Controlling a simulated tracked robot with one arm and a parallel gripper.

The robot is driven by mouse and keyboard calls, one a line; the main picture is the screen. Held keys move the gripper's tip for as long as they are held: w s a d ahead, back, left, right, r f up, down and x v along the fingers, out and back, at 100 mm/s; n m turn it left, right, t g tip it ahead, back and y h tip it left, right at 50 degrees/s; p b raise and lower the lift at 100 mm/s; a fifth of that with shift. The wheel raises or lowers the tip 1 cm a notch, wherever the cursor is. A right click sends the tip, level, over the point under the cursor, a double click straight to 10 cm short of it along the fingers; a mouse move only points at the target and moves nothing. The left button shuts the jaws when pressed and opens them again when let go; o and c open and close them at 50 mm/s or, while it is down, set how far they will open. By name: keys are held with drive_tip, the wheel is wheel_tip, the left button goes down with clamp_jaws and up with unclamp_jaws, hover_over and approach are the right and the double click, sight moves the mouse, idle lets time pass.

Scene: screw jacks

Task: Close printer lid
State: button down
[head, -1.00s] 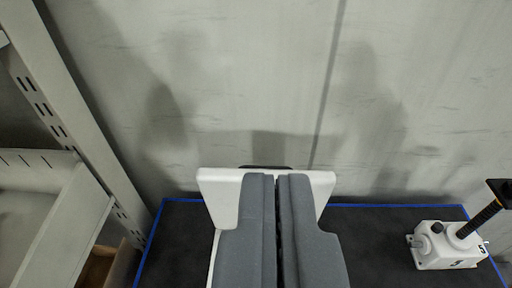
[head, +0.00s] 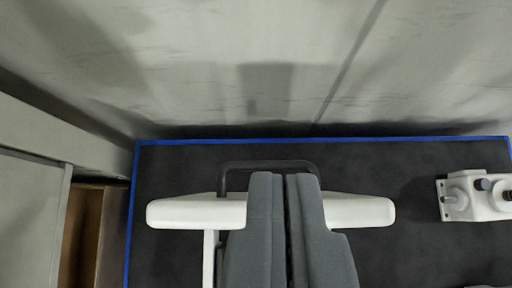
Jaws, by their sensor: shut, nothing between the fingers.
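My gripper (head: 285,180) shows as two grey fingers, pressed together with only a thin dark seam between them, reaching up from the bottom edge. Beyond and beneath it is a wide white piece (head: 180,211) with rounded ends, sticking out to both sides of the fingers. It may be the printer lid, but I cannot tell for certain. A black loop-shaped handle (head: 238,166) stands just past its far edge. The fingers hide the middle of the white piece and part of the handle. I cannot tell whether the fingers touch it. No other printer part is clearly visible.
A dark mat (head: 400,165) with a blue edge lies below. A white screw jack (head: 473,196) stands on it at the right; another white part (head: 487,286) is cut off below it. A grey wall closes the back. A brown box (head: 85,235) and grey shelving are at the left.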

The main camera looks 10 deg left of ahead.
drive_tip(key=w+f+g+p, duration=0.1)
drive_tip(key=w+f, duration=0.2)
drive_tip(key=f, duration=0.4)
drive_tip(key=w+f+p, duration=0.2)
drive_tip(key=w+f, duration=0.1)
drive_tip(key=f, duration=0.3)
drive_tip(key=shift+a+f+g, duration=0.35)
drive_tip(key=shift+a+g, duration=0.05)
idle(0.5)
